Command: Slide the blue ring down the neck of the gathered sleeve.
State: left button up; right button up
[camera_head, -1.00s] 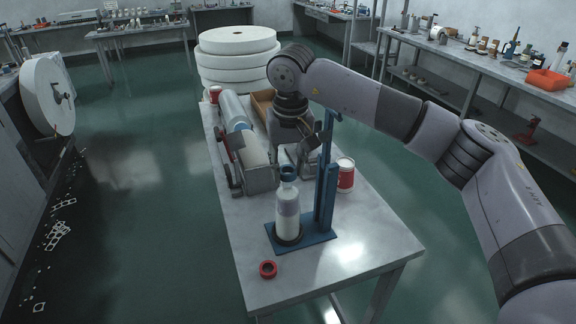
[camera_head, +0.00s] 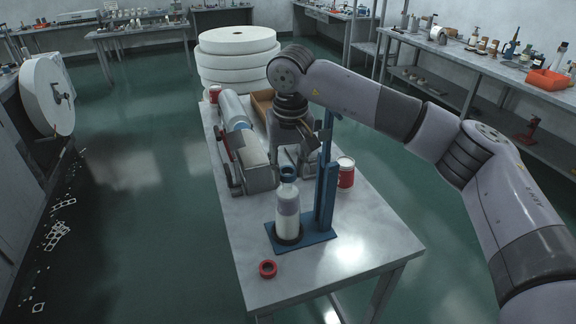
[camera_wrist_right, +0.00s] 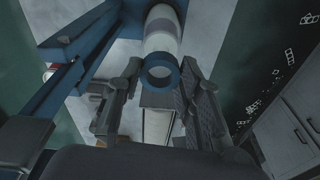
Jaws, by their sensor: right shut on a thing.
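The gathered sleeve (camera_head: 288,215) is a pale, bottle-shaped upright form on a blue stand (camera_head: 318,237), beside the stand's tall post. The blue ring (camera_head: 288,173) is at the top of its neck; it also shows in the right wrist view (camera_wrist_right: 173,80), with the sleeve (camera_wrist_right: 162,30) behind it. Whether the ring fully encircles the neck is hard to tell. My right gripper (camera_wrist_right: 159,78) is shut on the ring, one finger on each side. My left gripper is not in view.
A red ring (camera_head: 268,269) lies at the table's (camera_head: 350,262) front. A red and white can (camera_head: 346,173) stands right of the post. A metal roller device (camera_head: 262,178) sits close behind and left of the sleeve. The front right of the table is clear.

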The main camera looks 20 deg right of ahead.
aim_at(288, 181)
jog(key=shift+f+b, duration=1.35)
jog(key=shift+f, duration=0.7)
jog(key=o, duration=0.8)
jog(key=shift+o, duration=0.2)
jog(key=shift+r, duration=0.1)
jog(key=r, duration=0.4)
jog(key=s+r, duration=0.1)
jog(key=r, duration=0.6)
jog(key=shift+s+r, duration=0.2)
jog(key=shift+r, duration=0.15)
